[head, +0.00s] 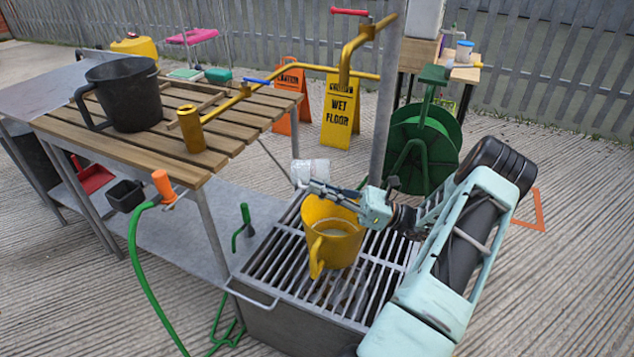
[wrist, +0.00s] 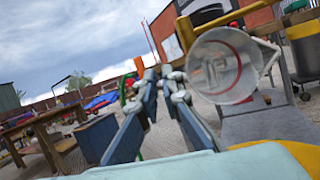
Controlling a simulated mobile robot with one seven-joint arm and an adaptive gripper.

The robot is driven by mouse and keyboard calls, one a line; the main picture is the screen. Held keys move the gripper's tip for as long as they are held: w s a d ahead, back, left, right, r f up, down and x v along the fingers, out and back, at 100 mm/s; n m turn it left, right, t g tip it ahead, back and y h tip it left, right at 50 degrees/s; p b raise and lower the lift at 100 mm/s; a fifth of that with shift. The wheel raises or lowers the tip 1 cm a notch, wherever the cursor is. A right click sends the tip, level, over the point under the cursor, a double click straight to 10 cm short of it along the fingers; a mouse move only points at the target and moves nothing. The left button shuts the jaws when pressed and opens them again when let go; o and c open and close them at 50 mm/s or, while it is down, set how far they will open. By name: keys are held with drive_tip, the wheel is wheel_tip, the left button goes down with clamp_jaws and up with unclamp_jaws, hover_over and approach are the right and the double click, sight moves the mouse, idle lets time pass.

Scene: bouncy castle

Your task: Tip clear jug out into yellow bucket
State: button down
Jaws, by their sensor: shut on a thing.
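The clear jug (head: 310,171) is held up just behind and above the far left rim of the yellow bucket (head: 331,236). It lies on its side, well tipped; the wrist view shows the jug (wrist: 224,66) beside the fingertips with its round end facing the camera. My gripper (head: 320,187) reaches in from the right, over the bucket, and is shut on the jug; the fingers (wrist: 165,78) also show in the wrist view. The bucket stands upright on the metal grate, its handle toward the head camera. I cannot tell whether anything is flowing from the jug.
The grate (head: 265,262) supports the bucket. A slatted wooden table (head: 228,123) at the left carries a black bucket (head: 125,95) and a yellow pipe (head: 188,128). A grey post rises behind the grate. A green hose reel (head: 422,140) and wet-floor signs (head: 340,112) stand behind.

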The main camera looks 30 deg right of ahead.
drive_tip(key=g+h+p, duration=0.1)
drive_tip(key=g+p, duration=0.1)
drive_tip(key=h+p, duration=0.1)
drive_tip(key=shift+w+a+r+g+h, duration=0.15)
drive_tip(key=shift+w+a+g+h, duration=0.15)
drive_tip(key=shift+a+g, duration=0.1)
drive_tip(key=f+g+h+p, duration=0.1)
drive_tip(key=g+h+p, duration=0.2)
drive_tip(key=p, duration=0.1)
drive_tip(key=f+g+h+p, duration=0.2)
drive_tip(key=h+p, duration=0.2)
drive_tip(key=f+g+h+p, duration=0.1)
drive_tip(key=g+h+p, duration=0.2)
drive_tip(key=p, duration=0.2)
drive_tip(key=shift+w+a+f+n+g, duration=0.15)
drive_tip(key=shift+a+f+n+g, duration=0.15)
drive_tip(key=shift+f, duration=0.05)
drive_tip(key=shift+h, duration=0.3)
drive_tip(key=shift+d+r+p, duration=0.15)
drive_tip(key=shift+r+p, duration=1.6)
drive_tip(key=shift+r, duration=0.4)
